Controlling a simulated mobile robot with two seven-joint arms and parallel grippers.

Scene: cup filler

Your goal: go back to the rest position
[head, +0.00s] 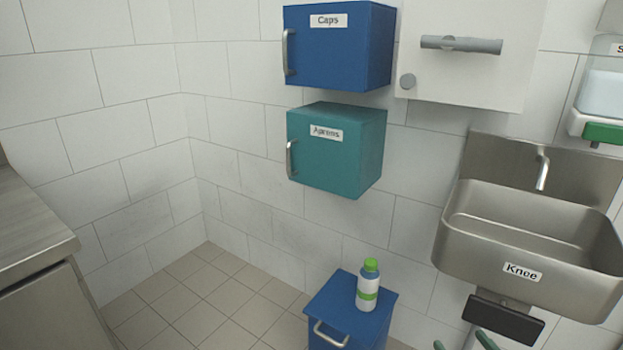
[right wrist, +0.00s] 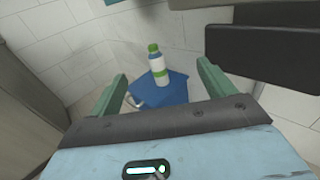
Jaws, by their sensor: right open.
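My right gripper (head: 463,343) shows only by its green fingertips at the bottom edge of the head view, below the sink. In the right wrist view its two green fingers (right wrist: 166,92) are spread apart with nothing between them that they touch. A white bottle with a green cap and green band (head: 368,286) stands upright on a blue bin (head: 334,308). The bottle also shows in the right wrist view (right wrist: 158,66), beyond the fingers and apart from them. My left gripper is in neither view.
A steel sink (head: 530,225) labelled Knee hangs on the right wall, with a dark knee plate (head: 503,320) beneath. Blue Caps (head: 340,60) and teal Aprons (head: 340,165) boxes hang above the bin. A steel counter (head: 30,225) stands at left. The tiled floor (head: 205,300) between is clear.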

